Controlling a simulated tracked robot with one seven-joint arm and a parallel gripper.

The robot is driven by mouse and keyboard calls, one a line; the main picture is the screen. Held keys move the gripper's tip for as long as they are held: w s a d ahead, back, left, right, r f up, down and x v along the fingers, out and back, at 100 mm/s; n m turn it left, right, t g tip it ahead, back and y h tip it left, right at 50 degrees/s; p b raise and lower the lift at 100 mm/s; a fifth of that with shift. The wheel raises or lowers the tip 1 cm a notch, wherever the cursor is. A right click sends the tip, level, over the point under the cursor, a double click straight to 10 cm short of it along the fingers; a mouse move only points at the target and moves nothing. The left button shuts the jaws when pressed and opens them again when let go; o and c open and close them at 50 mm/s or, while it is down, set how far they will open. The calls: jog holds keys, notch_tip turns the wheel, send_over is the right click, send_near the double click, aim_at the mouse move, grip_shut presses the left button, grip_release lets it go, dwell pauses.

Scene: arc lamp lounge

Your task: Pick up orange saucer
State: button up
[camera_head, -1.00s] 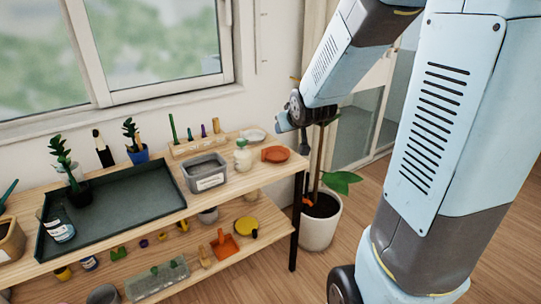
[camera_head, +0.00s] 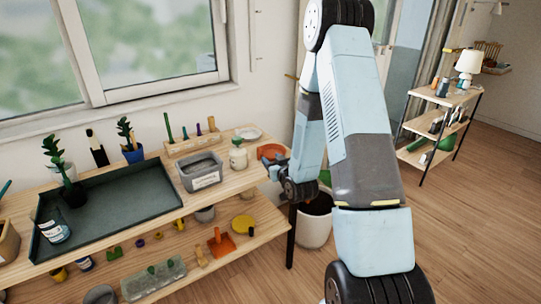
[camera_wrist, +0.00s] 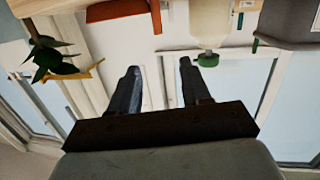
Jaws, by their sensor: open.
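The orange saucer (camera_head: 271,149) sits at the right end of the upper wooden shelf, partly hidden behind my gripper (camera_head: 270,163) in the head view. In the wrist view, which is upside down, the orange saucer (camera_wrist: 122,9) shows edge-on at the top, left of centre. My gripper (camera_wrist: 158,66) has its two dark fingers spread apart with nothing between them. The fingertips are close to the saucer but apart from it in the wrist view.
A white bottle with a green top (camera_head: 238,157) stands just left of the saucer, and a grey bin (camera_head: 202,172) beyond it. A white dish (camera_head: 248,133) lies behind. A potted plant (camera_head: 314,225) stands on the floor by the shelf's right end.

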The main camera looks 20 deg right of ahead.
jog(key=shift+m+t, duration=0.4)
jog(key=shift+t, duration=0.3)
jog(key=w+f, duration=0.1)
jog(key=w, duration=0.3)
jog(key=w+a+f, duration=0.1)
jog(key=w, duration=0.3)
jog(key=w+f, duration=0.1)
jog(key=w, duration=0.3)
jog(key=shift+a+f, duration=0.2)
jog(key=shift+f, duration=0.1)
grip_shut()
